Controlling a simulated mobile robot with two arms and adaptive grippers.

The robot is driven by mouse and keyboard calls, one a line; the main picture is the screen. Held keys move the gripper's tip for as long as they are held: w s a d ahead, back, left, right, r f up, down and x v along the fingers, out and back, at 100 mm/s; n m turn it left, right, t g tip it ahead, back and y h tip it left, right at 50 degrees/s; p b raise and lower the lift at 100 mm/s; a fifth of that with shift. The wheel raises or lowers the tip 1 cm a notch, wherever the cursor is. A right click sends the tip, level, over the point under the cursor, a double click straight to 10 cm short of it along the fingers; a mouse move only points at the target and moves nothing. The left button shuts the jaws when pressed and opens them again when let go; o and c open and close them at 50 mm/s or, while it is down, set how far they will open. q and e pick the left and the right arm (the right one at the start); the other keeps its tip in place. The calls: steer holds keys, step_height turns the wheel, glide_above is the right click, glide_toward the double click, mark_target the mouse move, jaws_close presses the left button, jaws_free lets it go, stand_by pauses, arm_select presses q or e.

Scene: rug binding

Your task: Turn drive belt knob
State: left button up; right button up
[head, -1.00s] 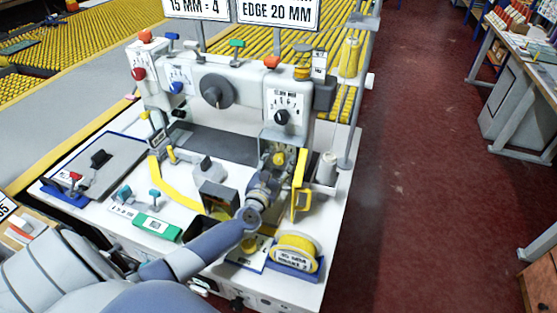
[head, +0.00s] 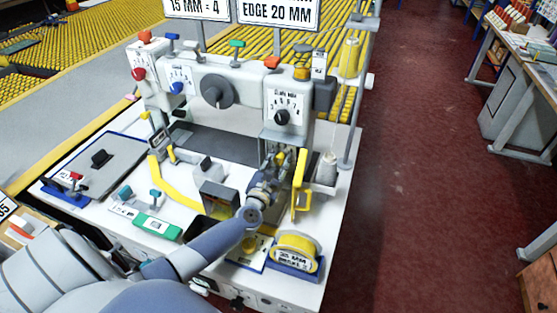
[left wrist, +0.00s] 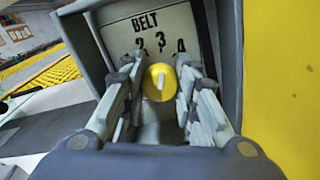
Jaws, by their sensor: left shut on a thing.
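The yellow drive belt knob (left wrist: 160,84) sits in front of a white dial plate (left wrist: 150,30) marked BELT, with the numbers 2, 3 and 4 showing. The light mark on the knob stands nearly upright. My left gripper (head: 279,166) reaches under the right end of the machine head. Its fingers lie on both sides of the knob and are shut on it. In the head view my gripper hides most of the knob and the dial.
A yellow guard (head: 301,182) stands close to the right of my left gripper. A thread cone (head: 327,169) stands behind it. The stitch dial knob (head: 281,117) is above.

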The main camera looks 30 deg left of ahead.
arm_select(q)
steer(key=m+p, duration=0.1)
steer(key=m, duration=0.1)
steer(key=shift+m, duration=0.3)
steer(key=shift+d+f+m+p, duration=0.1)
steer(key=shift+m+p, duration=0.3)
steer(key=shift+m, duration=1.4)
steer(key=o, duration=1.1)
steer(key=shift+c, duration=0.2)
steer(key=v, duration=1.2)
